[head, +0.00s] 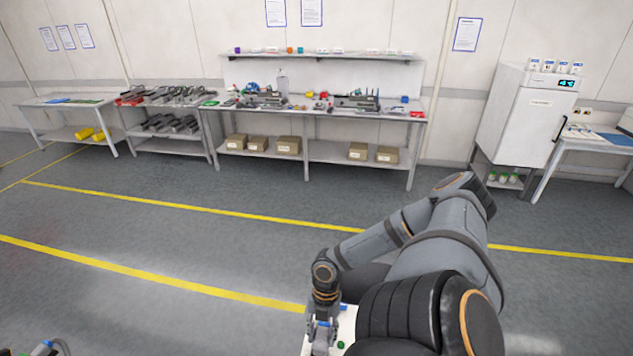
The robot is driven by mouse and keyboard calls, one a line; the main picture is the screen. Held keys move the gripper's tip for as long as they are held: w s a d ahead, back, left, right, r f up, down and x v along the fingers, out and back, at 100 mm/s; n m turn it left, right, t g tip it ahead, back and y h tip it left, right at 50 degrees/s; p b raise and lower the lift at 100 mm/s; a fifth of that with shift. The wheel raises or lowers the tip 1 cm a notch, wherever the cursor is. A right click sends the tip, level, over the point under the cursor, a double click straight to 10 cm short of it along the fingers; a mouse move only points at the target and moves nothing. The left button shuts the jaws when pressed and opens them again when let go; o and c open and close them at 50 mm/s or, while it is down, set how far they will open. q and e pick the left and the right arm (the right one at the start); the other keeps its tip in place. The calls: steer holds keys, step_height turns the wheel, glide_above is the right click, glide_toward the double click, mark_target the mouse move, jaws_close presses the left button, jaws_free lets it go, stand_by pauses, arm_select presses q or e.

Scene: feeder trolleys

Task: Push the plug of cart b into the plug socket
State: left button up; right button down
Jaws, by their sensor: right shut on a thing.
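My right gripper (321,337) is low in the head view, at the bottom edge, pointing down. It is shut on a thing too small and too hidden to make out. It is over or beside a white surface (346,326) with small blue and green parts, partly covered by my right arm. I cannot tell whether this surface belongs to cart b. The plug and the plug socket cannot be made out. My left gripper is not in view.
Part of an object with a grey-blue hose (62,345) shows at the bottom left corner. Far back stand a workbench (320,113), a side table (62,102) and a white cabinet (522,115). The grey floor (200,260) with yellow lines between is clear.

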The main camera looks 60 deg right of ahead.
steer(key=shift+w+f+b, duration=0.15)
steer(key=shift+w+f, duration=0.05)
steer(key=shift+f, duration=0.3)
steer(key=shift+w+f+b, duration=0.15)
steer(key=shift+f, duration=0.35)
steer(key=f+b, duration=0.2)
steer(key=f, duration=0.1)
steer(key=shift+w+a, duration=0.1)
steer(key=shift+w, duration=0.25)
steer(key=shift+s+f+b, duration=0.1)
steer(key=shift+f+b, duration=0.25)
steer(key=shift+b, duration=0.2)
steer(key=shift+s+f+b, duration=0.1)
steer(key=shift+f+b, duration=0.6)
steer(key=shift+f, duration=0.05)
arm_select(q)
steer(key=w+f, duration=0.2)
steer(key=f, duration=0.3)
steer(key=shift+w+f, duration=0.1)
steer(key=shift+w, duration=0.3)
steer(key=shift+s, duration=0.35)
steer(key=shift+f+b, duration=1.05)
arm_select(e)
steer(key=shift+f, duration=1.1)
steer(key=c, duration=0.7)
jaws_free()
